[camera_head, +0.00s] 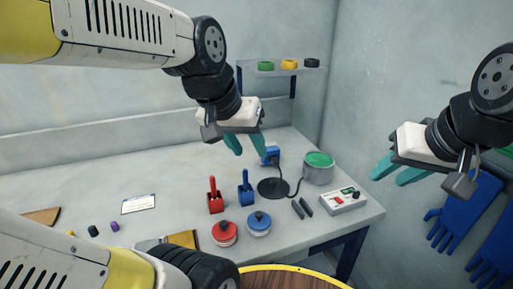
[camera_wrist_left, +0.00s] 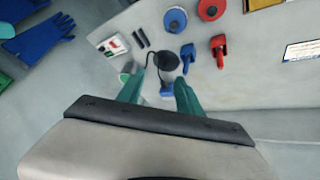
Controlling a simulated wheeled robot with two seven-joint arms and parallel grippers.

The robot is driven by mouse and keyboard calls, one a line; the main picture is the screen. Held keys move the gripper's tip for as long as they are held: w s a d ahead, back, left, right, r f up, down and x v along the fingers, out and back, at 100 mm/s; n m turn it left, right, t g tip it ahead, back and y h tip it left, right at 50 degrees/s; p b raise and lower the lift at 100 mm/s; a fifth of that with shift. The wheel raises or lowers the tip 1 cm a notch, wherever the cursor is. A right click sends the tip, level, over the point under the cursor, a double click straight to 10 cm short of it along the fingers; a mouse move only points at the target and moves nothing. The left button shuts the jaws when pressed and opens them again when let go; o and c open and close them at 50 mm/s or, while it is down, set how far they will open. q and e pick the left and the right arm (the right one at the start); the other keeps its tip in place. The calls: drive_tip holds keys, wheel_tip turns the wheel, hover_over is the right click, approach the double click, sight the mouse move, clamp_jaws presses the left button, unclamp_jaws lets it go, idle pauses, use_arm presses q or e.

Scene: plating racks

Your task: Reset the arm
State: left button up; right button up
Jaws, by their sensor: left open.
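My left gripper (camera_head: 246,146) has teal fingers and hangs above the back part of the table, pointing down. Its fingers also show in the left wrist view (camera_wrist_left: 158,90), spread apart with nothing between them. My right gripper (camera_head: 394,176) is at the right of the head view, off the table's right side, its teal fingers pointing left and down. Two teal fingertips show apart, and I see nothing held between them.
The grey table (camera_head: 165,180) holds red (camera_head: 214,197) and blue (camera_head: 246,190) handled tools, red (camera_head: 225,233) and blue (camera_head: 259,224) round containers, a green-topped pot (camera_head: 318,168) and a control box (camera_head: 343,201). A shelf (camera_head: 270,71) stands behind. Blue gloves (camera_head: 452,212) hang right.

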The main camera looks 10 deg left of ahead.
use_arm(q)
drive_tip(key=s, duration=0.3)
drive_tip(key=shift+t, duration=0.3)
drive_tip(key=shift+c, duration=0.6)
drive_tip(key=shift+s+a, duration=0.1)
